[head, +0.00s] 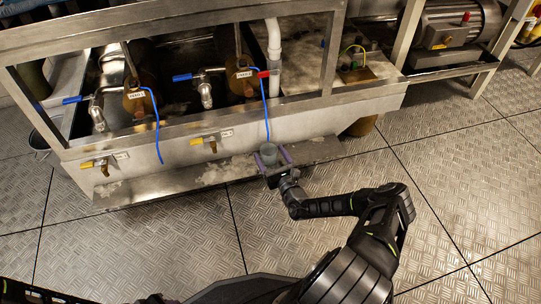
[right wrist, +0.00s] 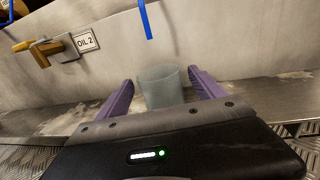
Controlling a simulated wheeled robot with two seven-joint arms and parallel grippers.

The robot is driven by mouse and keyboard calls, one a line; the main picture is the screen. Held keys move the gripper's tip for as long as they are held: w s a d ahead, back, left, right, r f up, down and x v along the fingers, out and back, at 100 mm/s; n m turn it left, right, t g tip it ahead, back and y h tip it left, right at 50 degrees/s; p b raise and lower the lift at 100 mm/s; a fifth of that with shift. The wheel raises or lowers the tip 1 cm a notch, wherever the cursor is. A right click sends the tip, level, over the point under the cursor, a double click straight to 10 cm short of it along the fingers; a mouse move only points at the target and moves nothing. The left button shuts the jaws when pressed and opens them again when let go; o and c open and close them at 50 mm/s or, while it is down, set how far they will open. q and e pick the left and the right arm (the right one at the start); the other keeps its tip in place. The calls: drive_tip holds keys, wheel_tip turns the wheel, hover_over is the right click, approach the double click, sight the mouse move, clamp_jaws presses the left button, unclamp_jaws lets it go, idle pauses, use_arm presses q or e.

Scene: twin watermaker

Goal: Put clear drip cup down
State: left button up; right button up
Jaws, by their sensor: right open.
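The clear drip cup (head: 268,154) stands upright on the metal ledge (head: 235,171) along the front of the watermaker's tank. It also shows in the right wrist view (right wrist: 163,88), greyish and translucent, with its lower part partly hidden behind the gripper body. My right gripper (head: 271,160) is around the cup, with one purple finger on each side. In the right wrist view the fingers (right wrist: 160,88) are spread, with a gap showing between each finger and the cup. My left gripper is not clearly in view; only dark parts of mine show at the lower left.
A blue tube (head: 266,115) hangs above the cup. A yellow-handled valve labelled OIL 2 (right wrist: 60,49) projects from the tank wall to the left. Whitish residue lies on the ledge. The metal floor (head: 180,230) in front is clear.

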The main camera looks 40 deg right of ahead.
drive_tip(key=shift+s, duration=0.35)
drive_tip(key=p+v, duration=0.3)
drive_tip(key=v, duration=0.3)
drive_tip(key=shift+s+r+p, duration=0.1)
drive_tip(key=shift+p, duration=0.2)
drive_tip(key=shift+s+a, duration=0.15)
drive_tip(key=shift+s, duration=0.3)
